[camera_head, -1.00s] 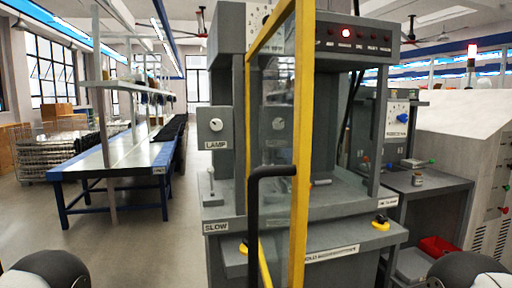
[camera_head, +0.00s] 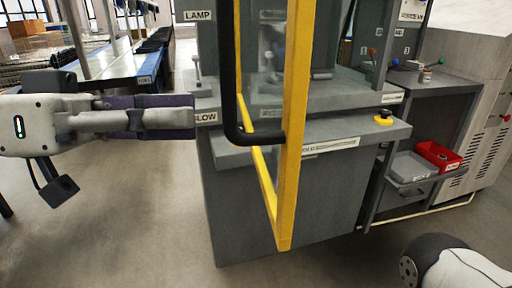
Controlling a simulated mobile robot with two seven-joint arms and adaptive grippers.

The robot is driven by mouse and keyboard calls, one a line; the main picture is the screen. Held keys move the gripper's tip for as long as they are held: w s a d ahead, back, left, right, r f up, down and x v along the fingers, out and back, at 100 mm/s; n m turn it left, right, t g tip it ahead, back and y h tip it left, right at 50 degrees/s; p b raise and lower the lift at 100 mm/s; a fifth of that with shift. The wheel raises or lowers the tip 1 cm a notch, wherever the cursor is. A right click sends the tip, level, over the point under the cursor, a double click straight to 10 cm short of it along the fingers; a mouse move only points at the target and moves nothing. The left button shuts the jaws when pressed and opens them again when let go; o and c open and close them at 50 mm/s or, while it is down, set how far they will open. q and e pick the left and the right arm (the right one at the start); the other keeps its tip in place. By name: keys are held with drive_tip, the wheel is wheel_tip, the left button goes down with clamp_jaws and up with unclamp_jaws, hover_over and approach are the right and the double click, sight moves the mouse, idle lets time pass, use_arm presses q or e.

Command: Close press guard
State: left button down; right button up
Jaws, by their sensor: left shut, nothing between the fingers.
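The press guard is a clear panel in a yellow frame (camera_head: 291,150) with a black bar handle (camera_head: 231,90). It stands swung out toward me in front of the grey press (camera_head: 280,205), so it is open. My left gripper (camera_head: 192,117) reaches in from the left, its fingers shut and empty. Its tips are left of the handle and appear apart from it, by the SLOW label on the press edge. A rounded part of my right arm shows at the lower right, but the right gripper is out of view.
A yellow-and-black button (camera_head: 384,117) sits on the press's front ledge. To the right, a grey side stand holds a red bin (camera_head: 438,156) and a grey tray (camera_head: 411,167). A long blue-edged table (camera_head: 120,66) stands behind at left. The floor at front left is clear.

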use_arm(q)
drive_tip(key=a+r+m, duration=0.2)
drive_tip(key=a+r, duration=0.2)
drive_tip(key=m+p, duration=0.1)
drive_tip(key=p, duration=0.2)
approach(280, 53)
drive_tip(key=shift+t+h, duration=0.3)
drive_tip(key=d, duration=0.7)
drive_tip(key=shift+w+f, duration=0.15)
drive_tip(key=shift+w, duration=0.1)
drive_tip(key=shift+w+d+f, duration=0.1)
drive_tip(key=shift+d, duration=0.35)
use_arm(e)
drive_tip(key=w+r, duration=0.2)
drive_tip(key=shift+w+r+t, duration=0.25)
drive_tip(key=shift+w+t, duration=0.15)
use_arm(q)
drive_tip(key=shift+w, duration=0.1)
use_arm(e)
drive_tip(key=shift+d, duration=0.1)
